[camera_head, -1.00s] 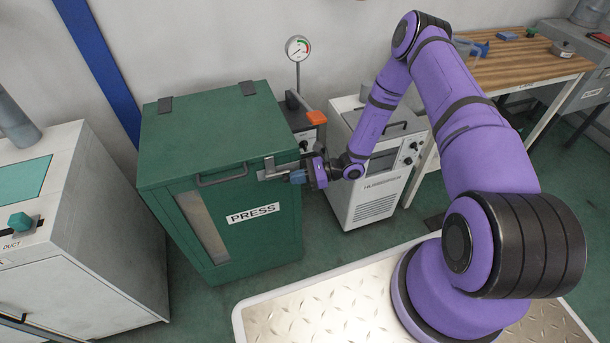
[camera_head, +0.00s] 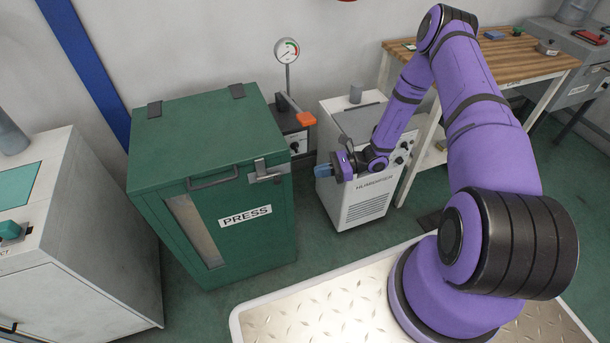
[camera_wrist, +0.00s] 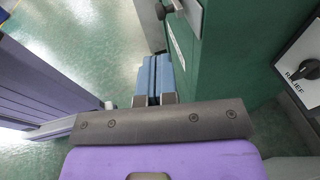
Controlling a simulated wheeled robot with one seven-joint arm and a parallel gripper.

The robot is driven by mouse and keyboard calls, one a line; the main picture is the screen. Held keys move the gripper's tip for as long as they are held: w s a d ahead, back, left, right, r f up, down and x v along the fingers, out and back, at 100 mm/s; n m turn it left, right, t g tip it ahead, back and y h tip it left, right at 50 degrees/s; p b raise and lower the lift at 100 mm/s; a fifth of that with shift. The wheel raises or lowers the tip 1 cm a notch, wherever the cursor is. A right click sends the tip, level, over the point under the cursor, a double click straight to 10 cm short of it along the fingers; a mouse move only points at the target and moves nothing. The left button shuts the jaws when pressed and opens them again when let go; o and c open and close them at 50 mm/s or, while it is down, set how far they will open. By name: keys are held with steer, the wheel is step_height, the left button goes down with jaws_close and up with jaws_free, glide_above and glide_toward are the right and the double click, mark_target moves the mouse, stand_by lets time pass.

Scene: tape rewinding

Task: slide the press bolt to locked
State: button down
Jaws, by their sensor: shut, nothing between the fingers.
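The green press cabinet (camera_head: 180,225) stands left of centre in the head view with its lid down. Its metal bolt (camera_head: 268,171) is at the right end of the front top edge, by the corner. In the wrist view the bolt's metal plate and dark knob (camera_wrist: 172,8) show at the top, partly cut off. My gripper (camera_head: 321,171) is to the right of the press, apart from the bolt, with its blue fingers pointing left. In the wrist view the blue fingers (camera_wrist: 154,78) are together and empty, beside the green cabinet side.
A humidifier (camera_head: 362,205) stands behind and below my gripper. A gauge (camera_head: 287,51) and an orange-handled lever (camera_head: 305,118) stand behind the press, by a control box with a RELIEF knob (camera_wrist: 306,70). A white cabinet (camera_head: 75,250) is at the left.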

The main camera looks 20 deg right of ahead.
steer(key=shift+v, duration=1.5)
steer(key=s+a+r+n+g+h, duration=0.1)
steer(key=s+r+n+g+h, duration=0.2)
steer(key=r, duration=0.8)
steer(key=r+n+h, duration=0.2)
steer(key=r+n, duration=0.3)
steer(key=r, duration=0.6)
steer(key=s+a+r+n+g+h, duration=0.1)
steer(key=s+r+n+g+h, duration=0.2)
steer(key=r, duration=0.8)
steer(key=s+r+n+t+h, duration=0.8)
steer(key=s+r+n, duration=0.1)
steer(key=s+r, duration=1.1)
steer(key=shift+s+d, duration=0.4)
steer(key=shift+s, duration=0.6)
